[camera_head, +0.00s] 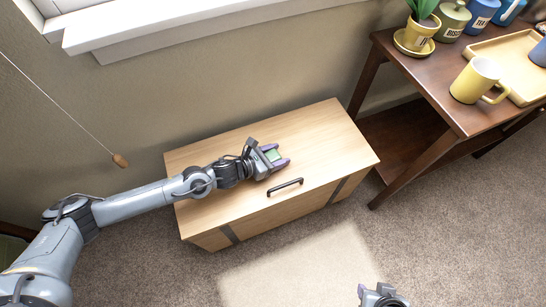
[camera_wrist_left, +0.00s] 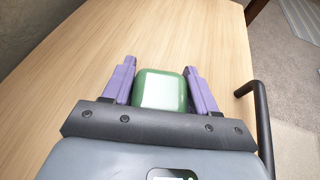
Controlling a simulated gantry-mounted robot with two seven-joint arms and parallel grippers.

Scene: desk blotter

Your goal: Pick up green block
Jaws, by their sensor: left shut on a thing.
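The green block (camera_wrist_left: 161,90) sits between the purple fingers of my left gripper (camera_wrist_left: 161,85) in the left wrist view. The fingers are shut on it from both sides. In the head view the green block (camera_head: 272,155) shows as a small green patch in my left gripper (camera_head: 277,157), over the top of a light wooden chest. I cannot tell whether the block touches the chest top. Part of my right gripper (camera_head: 379,292) shows at the bottom edge of the head view; its fingertips are not clear.
The wooden chest (camera_head: 325,130) has a dark handle (camera_head: 285,187) near its front edge; the rest of its top is clear. A dark wooden table (camera_head: 425,78) at the right holds a potted plant, canisters, a tray and a yellow mug (camera_head: 478,80). A cord with a wooden knob (camera_head: 120,160) hangs at left.

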